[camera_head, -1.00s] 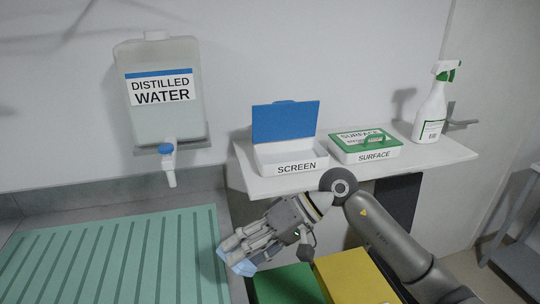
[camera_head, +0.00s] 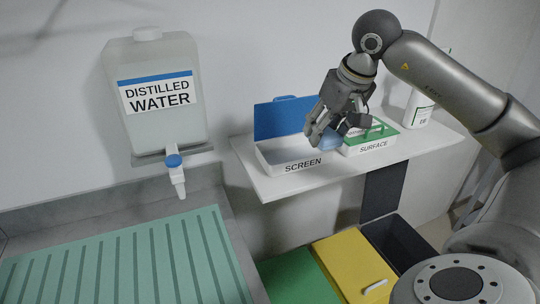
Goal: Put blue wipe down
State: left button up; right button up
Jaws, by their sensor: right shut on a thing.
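My right gripper (camera_head: 322,130) is shut on the blue wipe (camera_head: 327,142), a small pale blue piece at its fingertips. The gripper hangs over the shelf, in front of the gap between the open SCREEN box (camera_head: 290,167) and the SURFACE box (camera_head: 372,146). Its fingers hide part of both boxes. I cannot tell whether the wipe touches a box. The SCREEN box is white with its blue lid (camera_head: 280,118) raised at the back. My left gripper is not in view.
The boxes stand on a white shelf (camera_head: 290,187). A spray bottle (camera_head: 418,108) stands at its right, partly behind my arm. A distilled water tank (camera_head: 157,90) hangs at left above a ribbed green mat (camera_head: 130,262). Green (camera_head: 290,278), yellow (camera_head: 348,262) and dark bins (camera_head: 400,240) stand below.

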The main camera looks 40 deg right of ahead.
jog(key=shift+s+d+r, duration=0.4)
jog(key=shift+d+r, duration=0.1)
jog(key=shift+d, duration=0.25)
